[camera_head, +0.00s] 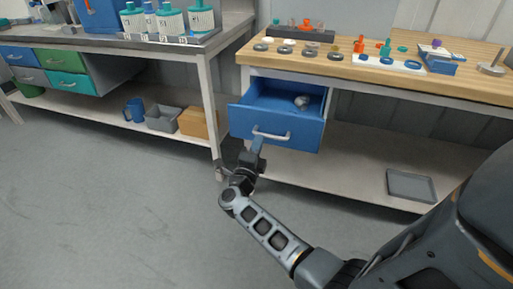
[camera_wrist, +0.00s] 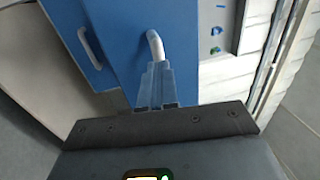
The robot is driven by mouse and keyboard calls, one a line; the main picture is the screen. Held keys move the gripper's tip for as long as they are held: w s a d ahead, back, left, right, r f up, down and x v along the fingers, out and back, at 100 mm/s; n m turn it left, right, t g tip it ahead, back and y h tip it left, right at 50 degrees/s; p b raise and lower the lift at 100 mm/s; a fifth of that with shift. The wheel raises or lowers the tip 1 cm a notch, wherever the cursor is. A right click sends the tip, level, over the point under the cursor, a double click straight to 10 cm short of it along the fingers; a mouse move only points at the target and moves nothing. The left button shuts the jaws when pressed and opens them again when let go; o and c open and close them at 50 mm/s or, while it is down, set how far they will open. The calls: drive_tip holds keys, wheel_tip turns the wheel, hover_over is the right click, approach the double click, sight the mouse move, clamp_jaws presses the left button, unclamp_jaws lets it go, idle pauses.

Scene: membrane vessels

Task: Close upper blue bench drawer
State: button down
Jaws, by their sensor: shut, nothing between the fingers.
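The blue bench drawer (camera_head: 275,128) hangs open under the wooden-topped bench on the right, its inside visible from above. A small silvery object (camera_head: 302,101) lies in it. The drawer's pale bar handle (camera_head: 271,135) is on its front. My gripper (camera_head: 257,143) is at the drawer front, just below the handle. In the wrist view, my gripper (camera_wrist: 155,70) is shut and empty, with its tips close to the lower end of the pale handle (camera_wrist: 155,44). I cannot tell whether they touch. A second blue front with a handle (camera_wrist: 90,48) shows at left in the wrist view.
The bench top (camera_head: 345,70) carries rings, small coloured parts and a blue holder. A grey tray (camera_head: 410,185) lies on the lower shelf. The left bench has several drawers, bottles on top, and a blue jug (camera_head: 134,110) and bins below. The floor at left is clear.

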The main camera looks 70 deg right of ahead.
sight(276, 107)
drive_tip(key=f+b+x, duration=0.1)
drive_tip(key=b+x, duration=0.2)
drive_tip(key=x, duration=0.4)
drive_tip(key=f+b+x, duration=0.2)
drive_tip(key=b+x, duration=0.1)
drive_tip(key=x, duration=0.4)
drive_tip(key=d+f+b+x, duration=0.1)
drive_tip(key=b+x, duration=0.2)
drive_tip(key=x, duration=0.4)
drive_tip(key=shift+w+d+f+b, duration=0.15)
drive_tip(key=shift+d+f+b, duration=0.05)
drive_tip(key=shift+b, duration=0.15)
drive_tip(key=shift+d+r, duration=0.1)
drive_tip(key=shift+d, duration=0.3)
drive_tip(key=shift+d+r, duration=0.15)
